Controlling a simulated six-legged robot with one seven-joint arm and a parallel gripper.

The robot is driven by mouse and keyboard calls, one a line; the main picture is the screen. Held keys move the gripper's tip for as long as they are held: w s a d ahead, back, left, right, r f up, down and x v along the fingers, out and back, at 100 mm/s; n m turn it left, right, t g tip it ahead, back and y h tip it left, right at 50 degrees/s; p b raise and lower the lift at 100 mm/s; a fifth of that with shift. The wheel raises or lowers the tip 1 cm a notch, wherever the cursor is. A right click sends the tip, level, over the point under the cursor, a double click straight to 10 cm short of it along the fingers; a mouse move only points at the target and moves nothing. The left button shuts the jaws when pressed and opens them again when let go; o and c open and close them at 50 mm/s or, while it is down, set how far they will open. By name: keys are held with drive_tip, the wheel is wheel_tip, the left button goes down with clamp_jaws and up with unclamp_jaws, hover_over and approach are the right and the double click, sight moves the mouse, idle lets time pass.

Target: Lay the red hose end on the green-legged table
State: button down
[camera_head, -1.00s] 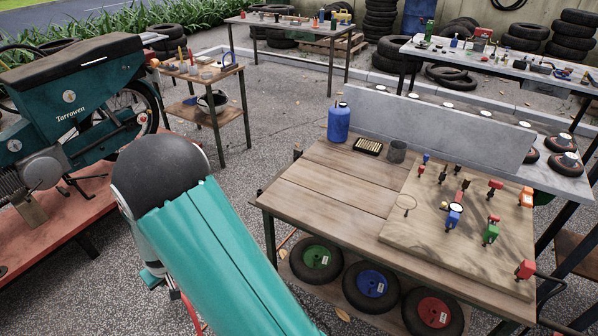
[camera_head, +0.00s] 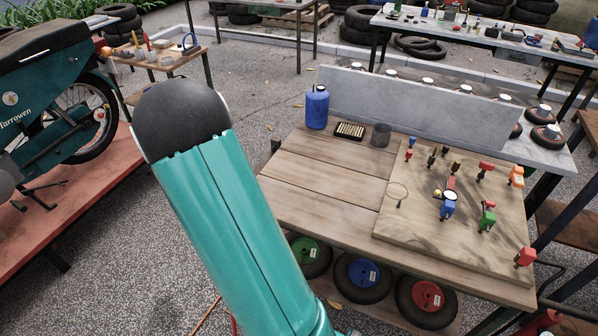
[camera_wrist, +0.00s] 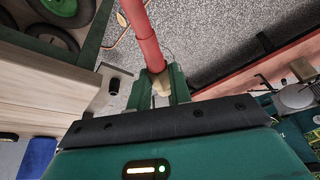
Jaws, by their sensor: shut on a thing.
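My gripper (camera_wrist: 160,84) is shut on the red hose (camera_wrist: 146,38) near its pale end fitting, in the wrist view. The hose runs up out of that view, over gravel. A wooden workbench (camera_head: 325,165) stands right of my arm in the head view. Its boards (camera_wrist: 45,75) and a dark green leg (camera_wrist: 97,38) show at left in the wrist view. The held hose end is beside the bench, apart from its top. My arm hides the gripper in the head view. A smaller table (camera_head: 165,68) at back left has dark legs, their colour unclear.
The bench's left boards are clear. A blue bottle (camera_head: 317,108), a black tray (camera_head: 349,131) and a grey cup (camera_head: 381,135) stand at its back. A board (camera_head: 405,225) with several coloured fittings covers its right. A motorcycle (camera_head: 50,110) stands on a red platform (camera_head: 90,205) at left.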

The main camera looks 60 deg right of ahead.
sight(331, 199)
drive_tip(key=s+d+r+m, duration=0.1)
drive_tip(key=s+d, duration=0.2)
drive_tip(key=d, duration=0.2)
drive_tip(key=s+d+r+m+h, duration=0.1)
drive_tip(key=s+d+m, duration=0.1)
drive_tip(key=s+d, duration=0.2)
drive_tip(key=s+d+r+m+g, duration=0.1)
drive_tip(key=s+d+r+m, duration=0.1)
drive_tip(key=d, duration=0.4)
drive_tip(key=shift+s+d, duration=0.35)
drive_tip(key=shift+s, duration=0.35)
drive_tip(key=s+d+r+m+g+h, duration=0.1)
drive_tip(key=s+d+r+m, duration=0.15)
drive_tip(key=s+d, duration=0.45)
drive_tip(key=s+d+r+m+g, duration=0.1)
drive_tip(key=s+d+r+m, duration=0.15)
drive_tip(key=s+d, duration=0.45)
drive_tip(key=shift+m, duration=0.3)
drive_tip(key=shift+s+a+f, duration=0.3)
drive_tip(key=shift+s+f, duration=0.15)
drive_tip(key=shift+f, duration=1.05)
drive_tip(key=shift+s+a+f, duration=0.35)
drive_tip(key=shift+s+f, duration=0.05)
drive_tip(key=shift+f, duration=1.1)
drive_tip(key=shift+s+a+f, duration=0.3)
drive_tip(key=shift+s+f, duration=0.15)
drive_tip(key=shift+f, duration=1.05)
drive_tip(key=c, duration=1.2)
unclamp_jaws()
drive_tip(key=shift+r, duration=0.15)
